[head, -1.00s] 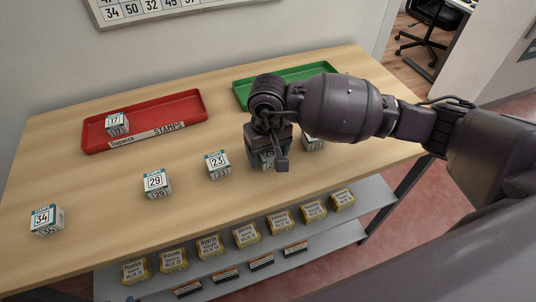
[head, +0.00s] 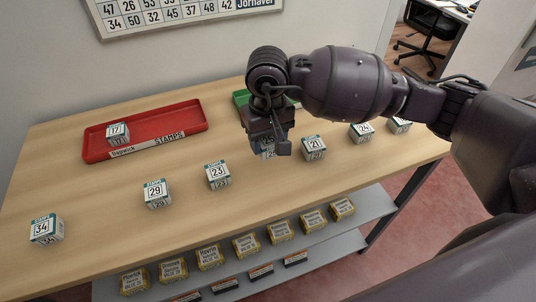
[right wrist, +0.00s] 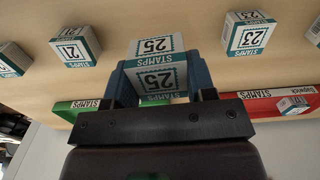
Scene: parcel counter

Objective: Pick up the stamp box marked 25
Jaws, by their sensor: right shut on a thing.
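The stamp box marked 25 (right wrist: 157,62) is a white and teal box between the two blue fingers of my right gripper (right wrist: 160,80) in the right wrist view. In the head view the box (head: 268,147) is mostly hidden behind my right gripper (head: 268,140). My right gripper is shut on the box and holds it over the table, apparently a little above the top. My left gripper is not in view.
Stamp boxes 23 (head: 218,175), 21 (head: 313,148), 24 (head: 361,131), 29 (head: 157,193) and 34 (head: 46,230) stand on the wooden table. Box 17 (head: 117,133) is in the red tray (head: 190,122). My arm partly hides a green tray (head: 240,97).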

